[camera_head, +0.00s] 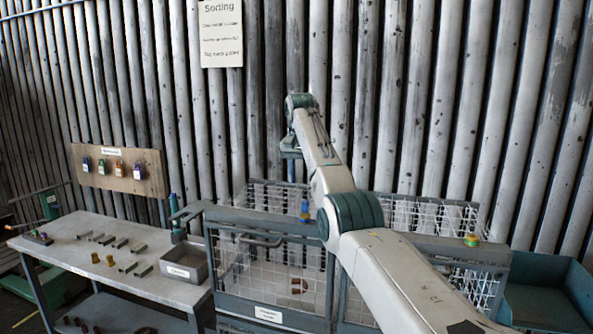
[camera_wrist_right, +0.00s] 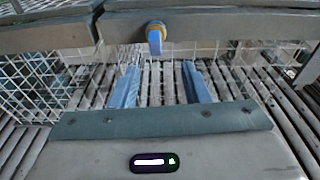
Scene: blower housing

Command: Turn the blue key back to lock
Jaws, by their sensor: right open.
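The blue key (camera_head: 305,208) sits in a yellow collar (camera_head: 305,219) on the top rail of the front cage. In the right wrist view the blue key (camera_wrist_right: 155,42) hangs below its yellow collar (camera_wrist_right: 156,27) on the grey rail, upright or nearly so. My right gripper (camera_head: 291,170) is above and left of the key in the head view. In the right wrist view my right gripper (camera_wrist_right: 160,68) has its blue fingers spread with nothing between them; the key shows beyond the fingertips, apart from them. My left gripper is in neither view.
The mesh cage (camera_head: 270,241) has a handle and a label. A yellow-green knob (camera_head: 471,240) sits on the rail at right. A workbench (camera_head: 95,277) holds small metal parts and a grey bin (camera_head: 184,262). A board (camera_head: 120,170) with several coloured tags stands behind it.

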